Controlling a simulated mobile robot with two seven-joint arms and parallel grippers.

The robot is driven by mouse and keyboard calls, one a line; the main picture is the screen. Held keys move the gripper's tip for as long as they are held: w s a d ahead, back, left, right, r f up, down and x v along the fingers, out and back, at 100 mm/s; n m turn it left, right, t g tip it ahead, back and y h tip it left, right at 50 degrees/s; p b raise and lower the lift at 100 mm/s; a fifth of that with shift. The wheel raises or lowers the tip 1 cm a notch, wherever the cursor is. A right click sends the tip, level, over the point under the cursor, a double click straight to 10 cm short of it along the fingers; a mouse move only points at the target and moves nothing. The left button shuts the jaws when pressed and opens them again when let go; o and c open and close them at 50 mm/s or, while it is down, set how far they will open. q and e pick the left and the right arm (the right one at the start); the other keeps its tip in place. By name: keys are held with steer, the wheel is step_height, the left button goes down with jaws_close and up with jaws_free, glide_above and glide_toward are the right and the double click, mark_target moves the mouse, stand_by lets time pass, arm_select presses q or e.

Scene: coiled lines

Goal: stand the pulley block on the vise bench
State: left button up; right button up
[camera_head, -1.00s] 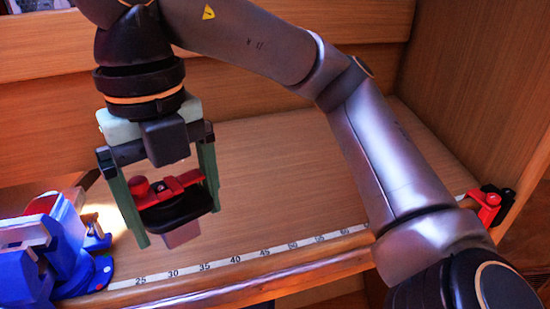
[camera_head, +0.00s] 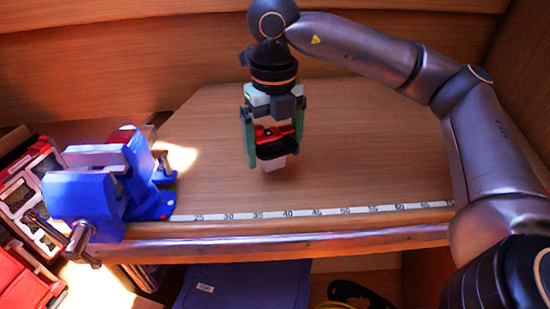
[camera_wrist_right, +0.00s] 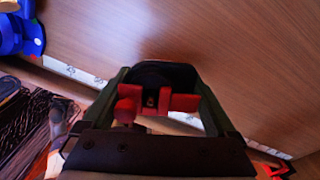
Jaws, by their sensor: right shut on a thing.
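The pulley block (camera_head: 273,147), black with a red strap and a pale lower part, hangs between the green fingers of my right gripper (camera_head: 273,150). My right gripper is shut on it and holds it above the bench top, clear of the wood as far as I can tell. In the right wrist view the block's red strap and dark body (camera_wrist_right: 158,98) show between the fingers. The vise bench (camera_head: 350,160) is a wooden top with a blue vise (camera_head: 105,190) at its left end. My left gripper is not in view.
A numbered scale strip (camera_head: 315,211) runs along the bench's front edge. The bench top right of the vise is bare. Red cases (camera_head: 22,285) lie at the left, and a blue box (camera_head: 240,285) sits below the bench. A wooden wall closes the back.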

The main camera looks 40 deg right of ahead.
mark_target(275, 161)
steer(key=f, duration=0.3)
steer(key=shift+w+d+f, duration=0.15)
steer(key=shift+d, duration=0.05)
steer(key=shift+f, duration=0.2)
steer(key=o, duration=1.4)
steer(key=shift+r, duration=0.3)
step_height(275, 161, up, 12)
steer(key=shift+f+p, duration=0.15)
steer(key=shift+p, duration=0.45)
